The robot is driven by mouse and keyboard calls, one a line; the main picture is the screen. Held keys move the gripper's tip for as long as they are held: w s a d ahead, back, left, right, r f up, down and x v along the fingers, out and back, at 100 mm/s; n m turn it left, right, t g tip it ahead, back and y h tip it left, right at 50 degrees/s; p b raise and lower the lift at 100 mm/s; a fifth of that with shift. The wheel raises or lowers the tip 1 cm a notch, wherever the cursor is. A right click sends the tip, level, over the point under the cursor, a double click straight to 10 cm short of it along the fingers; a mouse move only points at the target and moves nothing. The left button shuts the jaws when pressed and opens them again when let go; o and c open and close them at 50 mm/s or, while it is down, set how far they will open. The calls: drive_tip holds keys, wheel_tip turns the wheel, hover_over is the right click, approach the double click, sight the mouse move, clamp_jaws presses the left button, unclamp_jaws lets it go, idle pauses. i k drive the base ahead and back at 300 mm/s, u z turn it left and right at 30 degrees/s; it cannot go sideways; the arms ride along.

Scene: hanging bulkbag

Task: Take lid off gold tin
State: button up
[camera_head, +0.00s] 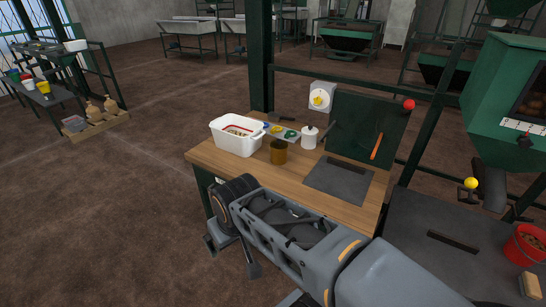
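The gold tin (278,153) stands upright on the wooden workbench (235,167), near its back edge and just right of a white tub. Its top is small and dark in this view, so I cannot tell a separate lid from the body. My gripper (231,257) hangs at the end of my arm in front of the bench, over the floor. Its two dark fingers are spread apart with nothing visible between them. It is well apart from the tin, nearer the camera and lower left in the picture.
The white tub (237,136) stands left of the tin. A white lidded canister (309,136) and a tray of coloured items (282,132) are close behind and right. A dark mat (339,180) lies on the bench's right. A green post (260,60) rises behind.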

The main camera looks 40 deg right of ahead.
sight(279, 144)
drive_tip(key=u, duration=0.65)
drive_tip(key=i, duration=0.65)
drive_tip(key=z, duration=2.05)
drive_tip(key=i, duration=0.5)
drive_tip(key=z, duration=0.2)
drive_tip(key=k, duration=0.5)
drive_tip(key=u, duration=2.25)
drive_tip(key=i, duration=0.3)
